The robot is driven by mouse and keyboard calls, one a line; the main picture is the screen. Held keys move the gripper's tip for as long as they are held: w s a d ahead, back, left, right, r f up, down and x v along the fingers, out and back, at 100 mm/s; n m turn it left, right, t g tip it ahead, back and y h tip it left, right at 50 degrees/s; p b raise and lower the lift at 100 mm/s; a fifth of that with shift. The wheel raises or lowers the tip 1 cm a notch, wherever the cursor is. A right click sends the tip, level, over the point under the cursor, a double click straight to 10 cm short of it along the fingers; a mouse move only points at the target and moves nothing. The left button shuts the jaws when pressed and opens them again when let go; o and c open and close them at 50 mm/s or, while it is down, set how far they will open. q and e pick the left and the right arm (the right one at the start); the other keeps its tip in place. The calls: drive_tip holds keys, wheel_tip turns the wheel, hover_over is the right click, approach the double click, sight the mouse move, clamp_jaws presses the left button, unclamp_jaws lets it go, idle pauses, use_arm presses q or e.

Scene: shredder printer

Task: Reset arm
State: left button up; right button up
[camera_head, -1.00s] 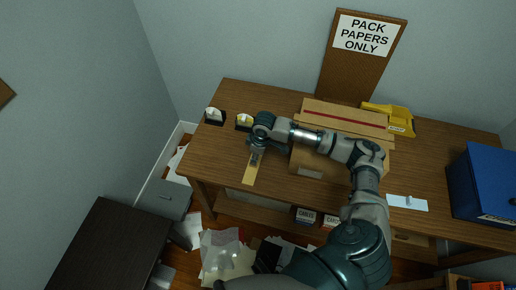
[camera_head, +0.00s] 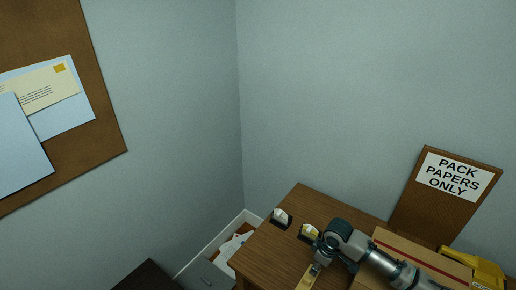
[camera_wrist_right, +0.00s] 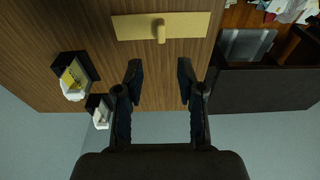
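My right gripper (camera_head: 322,262) is low in the head view, over the left end of the wooden table (camera_head: 283,258). In the right wrist view my right gripper (camera_wrist_right: 160,78) is open, with its two dark fingers apart and nothing between them. A flat tan plate with a small knob (camera_wrist_right: 190,25) lies on the table beyond the fingertips, apart from them. Part of this plate (camera_head: 306,278) shows beside the gripper in the head view. My left gripper is not in view.
A cardboard box (camera_head: 425,262) with a red stripe is behind my right arm. A yellow tool (camera_head: 478,268) and a "PACK PAPERS ONLY" board (camera_head: 440,200) are at right. A grey bin (camera_head: 205,275) stands left.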

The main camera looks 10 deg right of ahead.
drive_tip(key=s+a+f+t+y, duration=0.1)
drive_tip(key=s+a+f, duration=0.5)
drive_tip(key=a, duration=0.2)
drive_tip(key=s+a+f+y, duration=0.1)
drive_tip(key=s+a+f, duration=0.45)
drive_tip(key=a, duration=0.25)
drive_tip(key=s+d+f+m+h, duration=0.2)
drive_tip(key=s+d+m, duration=0.1)
drive_tip(key=s, duration=0.5)
drive_tip(key=s+d+f+m+h, duration=0.1)
drive_tip(key=s+d+m, duration=0.2)
drive_tip(key=s, duration=0.5)
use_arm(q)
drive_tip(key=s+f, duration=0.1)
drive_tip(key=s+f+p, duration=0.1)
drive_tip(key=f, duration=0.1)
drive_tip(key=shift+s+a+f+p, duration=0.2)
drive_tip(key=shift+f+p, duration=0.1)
use_arm(e)
drive_tip(key=s+f, duration=0.3)
drive_tip(key=f, duration=2.4)
drive_tip(key=shift+a+f, duration=0.15)
drive_tip(key=shift+f, duration=0.15)
drive_tip(key=shift+s, duration=0.15)
